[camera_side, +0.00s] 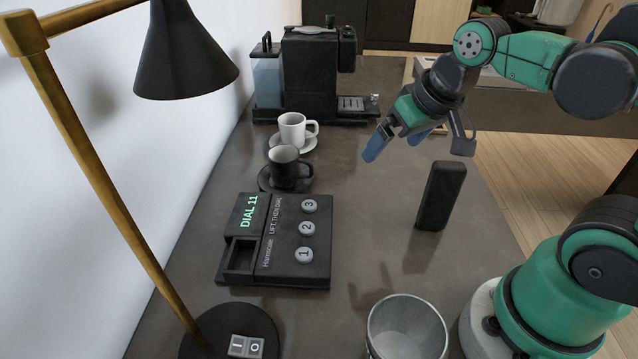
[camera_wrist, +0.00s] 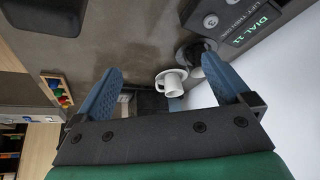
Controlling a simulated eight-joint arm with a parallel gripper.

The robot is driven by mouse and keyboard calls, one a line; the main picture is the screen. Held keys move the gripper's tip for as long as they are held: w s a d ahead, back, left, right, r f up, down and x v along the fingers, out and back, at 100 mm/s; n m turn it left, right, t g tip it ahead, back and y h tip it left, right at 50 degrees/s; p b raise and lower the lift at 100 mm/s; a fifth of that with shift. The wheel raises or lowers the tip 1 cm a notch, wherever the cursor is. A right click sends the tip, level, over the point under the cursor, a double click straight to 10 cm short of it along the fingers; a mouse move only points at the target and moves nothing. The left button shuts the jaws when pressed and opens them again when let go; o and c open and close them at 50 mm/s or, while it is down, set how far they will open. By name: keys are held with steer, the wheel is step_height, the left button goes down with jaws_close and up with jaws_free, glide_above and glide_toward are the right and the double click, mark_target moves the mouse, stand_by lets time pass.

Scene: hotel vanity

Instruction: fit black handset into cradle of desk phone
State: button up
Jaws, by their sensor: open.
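The black handset (camera_side: 440,196) stands upright on the counter, to the right of the desk phone and apart from it. A dark block that looks like the handset (camera_wrist: 50,10) is cut off at the top left of the wrist view. The desk phone (camera_side: 285,238) lies flat with three round numbered buttons and a lit "DIAL 11" sign. Its cradle (camera_side: 239,255) is an empty recess at its left end. Part of the phone (camera_wrist: 240,22) shows at the upper right of the wrist view. My gripper (camera_side: 396,143) is open and empty, above the counter, behind and left of the handset.
A black cup (camera_side: 284,168) and a white cup (camera_side: 293,130) stand on saucers behind the phone. A coffee machine (camera_side: 313,75) is at the back. A lamp (camera_side: 185,60) rises at left. A metal bin (camera_side: 406,330) stands in front. The counter between phone and handset is clear.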

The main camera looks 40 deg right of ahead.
mark_target(453, 164)
steer(key=shift+w+a+f+n+t, duration=0.15)
steer(key=shift+a+f+n+t, duration=0.15)
steer(key=shift+a+n, duration=0.2)
steer(key=shift+w+a+f+n+t, duration=0.2)
steer(key=shift+a+n+t, duration=0.15)
steer(key=shift+a, duration=0.2)
steer(key=c, duration=0.4)
steer(key=shift+o, duration=0.2)
steer(key=shift+w+a+f+n+t+y, duration=0.1)
steer(key=shift+a+n+t+y, duration=0.15)
steer(key=shift+a+y, duration=0.05)
steer(key=s+d+n+g, duration=0.1)
steer(key=s+d+n, duration=0.1)
steer(key=d, duration=0.1)
steer(key=s+d+n+g+y, duration=0.1)
steer(key=s+d+n, duration=0.1)
steer(key=d+n, duration=0.1)
steer(key=s+d+n+g+y, duration=0.1)
steer(key=s+d+n+g, duration=0.1)
steer(key=d, duration=0.1)
steer(key=shift+s+d+f+n, duration=0.3)
steer(key=shift+d, duration=0.05)
steer(key=shift+s+d+r+n+y, duration=0.15)
steer(key=shift+s+d+n+y, duration=0.15)
steer(key=shift+s+n+y, duration=0.25)
steer(key=shift+x, duration=2.8)
